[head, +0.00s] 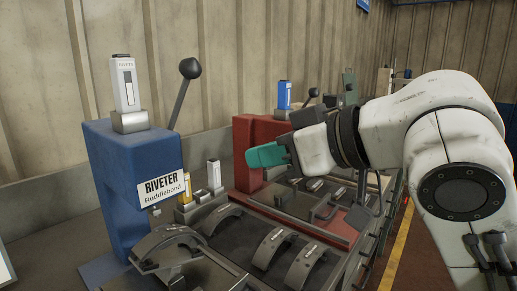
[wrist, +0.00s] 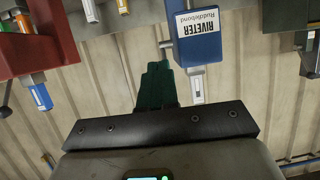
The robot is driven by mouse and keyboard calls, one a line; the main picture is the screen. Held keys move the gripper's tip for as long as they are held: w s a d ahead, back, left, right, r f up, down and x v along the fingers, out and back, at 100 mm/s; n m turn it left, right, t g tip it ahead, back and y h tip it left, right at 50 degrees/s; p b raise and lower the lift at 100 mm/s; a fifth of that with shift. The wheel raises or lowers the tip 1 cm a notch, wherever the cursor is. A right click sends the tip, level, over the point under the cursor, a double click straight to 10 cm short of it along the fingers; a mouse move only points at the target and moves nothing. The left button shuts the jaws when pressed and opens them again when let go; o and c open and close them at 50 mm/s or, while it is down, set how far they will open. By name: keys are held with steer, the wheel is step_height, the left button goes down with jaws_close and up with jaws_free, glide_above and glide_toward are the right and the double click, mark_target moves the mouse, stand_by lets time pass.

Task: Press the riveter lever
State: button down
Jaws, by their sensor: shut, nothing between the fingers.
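The blue riveter (head: 130,175) stands at the left of the bench in the head view, with a white label reading RIVETER. Its lever (head: 182,95) is a dark rod with a black ball on top, raised and leaning slightly right. My gripper (head: 262,155) has teal fingers, closed together and empty. In the head view it is right of the lever and lower in the picture, apart from it. The wrist view shows the riveter (wrist: 202,50) upside down beside my teal fingers (wrist: 155,82). A small grey piece near the fingertips there cannot be identified clearly.
A red machine (head: 255,135) stands behind my gripper. Curved brake shoes (head: 168,248) lie in trays along the bench front. Small yellow and white canisters (head: 184,190) stand right of the riveter. A corrugated wall (head: 220,50) closes the back.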

steer(key=v, duration=0.8)
steer(key=shift+d+r+p, duration=0.25)
steer(key=shift+r+p, duration=0.05)
steer(key=w+d+f+m+t+h+p, duration=0.15)
steer(key=d+f+m, duration=0.25)
steer(key=f, duration=0.5)
steer(key=w+d+f+m+h+p, duration=0.2)
steer(key=w+d+f+m+p, duration=0.1)
steer(key=f, duration=0.6)
steer(key=s+d+f+m+g+h+p, duration=0.15)
steer(key=s+f, duration=0.25)
steer(key=f, duration=0.4)
steer(key=s+d+f+m+g+h+p, duration=0.1)
steer(key=s+d+f+m+h, duration=0.15)
steer(key=s+f, duration=0.45)
steer(key=s+d+f+g+h+p, duration=0.1)
steer(key=s+d+f+g+h, duration=0.1)
steer(key=s+f, duration=0.5)
steer(key=s+d+f+g+h+p, duration=0.1)
steer(key=s+d+f+g, duration=0.3)
steer(key=s, duration=0.9)
steer(key=d+f+h, duration=0.1)
steer(key=d+f, duration=0.2)
steer(key=shift+s+f, duration=0.2)
steer(key=shift+f, duration=0.05)
